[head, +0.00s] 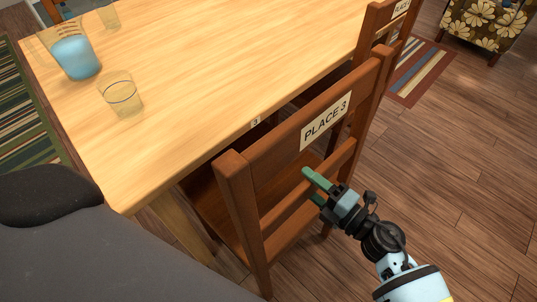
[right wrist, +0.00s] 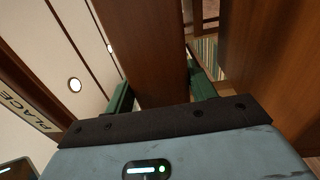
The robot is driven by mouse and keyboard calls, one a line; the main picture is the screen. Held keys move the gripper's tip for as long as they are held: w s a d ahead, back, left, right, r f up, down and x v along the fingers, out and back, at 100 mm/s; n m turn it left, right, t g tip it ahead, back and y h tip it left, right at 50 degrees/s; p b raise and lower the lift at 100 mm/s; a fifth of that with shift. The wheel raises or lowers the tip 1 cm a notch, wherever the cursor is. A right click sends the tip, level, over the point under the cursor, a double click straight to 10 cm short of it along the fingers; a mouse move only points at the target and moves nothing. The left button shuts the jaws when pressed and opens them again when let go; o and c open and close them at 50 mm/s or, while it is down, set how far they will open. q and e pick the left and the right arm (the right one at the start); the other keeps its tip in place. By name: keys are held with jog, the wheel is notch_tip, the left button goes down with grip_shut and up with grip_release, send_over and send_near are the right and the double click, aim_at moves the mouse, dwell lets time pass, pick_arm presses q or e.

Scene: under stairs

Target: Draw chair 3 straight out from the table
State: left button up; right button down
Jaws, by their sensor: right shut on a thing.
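Chair 3 (head: 268,147) is a brown wooden chair with a "PLACE 3" label on its upper back rail. It stands at the near long edge of the light wooden table (head: 190,110), its seat partly under the tabletop. My right gripper (head: 313,187) is shut on the chair's lower back rail (head: 283,209). In the right wrist view, its green fingers (right wrist: 161,92) lie on both sides of the wooden rail (right wrist: 152,45). My left gripper is out of view.
A jug of blue liquid (head: 77,58) and a glass (head: 121,95) stand on the table. Another chair (head: 374,22) stands beyond chair 3. A striped rug (head: 420,70) and a flowered armchair (head: 480,25) are at the upper right. Wood floor at right is clear.

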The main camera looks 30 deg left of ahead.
aim_at(310, 196)
jog(key=shift+s+a+f+b, duration=0.1)
jog(key=shift+s+f+b, duration=0.1)
jog(key=shift+f+b, duration=0.4)
jog(key=shift+s+d+f+b, duration=0.1)
jog(key=shift+s+f+b, duration=0.1)
jog(key=shift+f, duration=0.25)
jog(key=shift+s+d+f+b, duration=0.1)
jog(key=shift+f+b, duration=0.05)
jog(key=shift+f, duration=0.25)
jog(key=c, duration=0.9)
grip_release()
jog(key=o, duration=0.4)
jog(key=shift+w+a+f, duration=0.15)
jog(key=shift+a+f, duration=0.05)
jog(key=shift+a, duration=0.05)
jog(key=shift+o, duration=0.7)
jog(key=shift+r, duration=0.1)
jog(key=shift+w+r, duration=0.1)
jog(key=shift+r, duration=0.2)
jog(key=shift+r, duration=0.1)
